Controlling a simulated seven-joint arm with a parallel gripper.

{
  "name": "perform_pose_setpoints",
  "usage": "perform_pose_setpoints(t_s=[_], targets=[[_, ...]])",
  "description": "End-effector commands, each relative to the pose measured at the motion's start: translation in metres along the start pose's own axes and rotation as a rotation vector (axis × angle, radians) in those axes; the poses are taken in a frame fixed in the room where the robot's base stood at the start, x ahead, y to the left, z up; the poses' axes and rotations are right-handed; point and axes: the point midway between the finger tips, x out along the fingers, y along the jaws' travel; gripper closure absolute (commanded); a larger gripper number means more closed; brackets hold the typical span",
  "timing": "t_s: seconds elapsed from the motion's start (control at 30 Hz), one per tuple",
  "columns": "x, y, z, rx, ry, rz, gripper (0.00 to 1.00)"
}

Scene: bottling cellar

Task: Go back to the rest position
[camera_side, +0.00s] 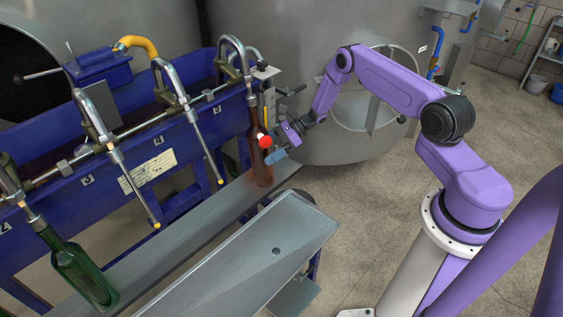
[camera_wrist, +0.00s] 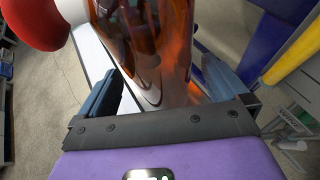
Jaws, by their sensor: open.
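My gripper (camera_side: 276,151) is at the right side of an amber-brown bottle (camera_side: 259,168), which stands upright on the grey bench under a filling spout (camera_side: 250,85). In the wrist view the gripper's blue fingers (camera_wrist: 160,88) are apart, one on each side of the lower picture. The amber bottle (camera_wrist: 150,40) stands between or just beyond them; I cannot tell whether either finger touches it. A red round thing (camera_side: 265,142) shows at the bottle beside the gripper, and a red thing (camera_wrist: 36,22) shows at the wrist view's upper left.
A blue filling machine (camera_side: 150,175) with several metal spouts runs behind the bench (camera_side: 165,235). A green bottle (camera_side: 82,272) stands under the left spout. A metal table (camera_side: 245,255) lies in front. A large steel tank (camera_side: 290,50) stands behind my arm. Open floor lies right.

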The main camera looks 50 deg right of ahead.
Motion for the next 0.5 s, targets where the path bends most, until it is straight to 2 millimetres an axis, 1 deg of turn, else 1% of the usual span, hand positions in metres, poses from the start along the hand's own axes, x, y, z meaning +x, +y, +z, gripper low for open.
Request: perform_pose_setpoints(t_s=[0.3, 0.5], targets=[[0.011, 0.0, 0.0, 0.0, 0.0, 0.0, 0.0], [0.013, 0.0, 0.0, 0.0, 0.0, 0.0, 0.0]])
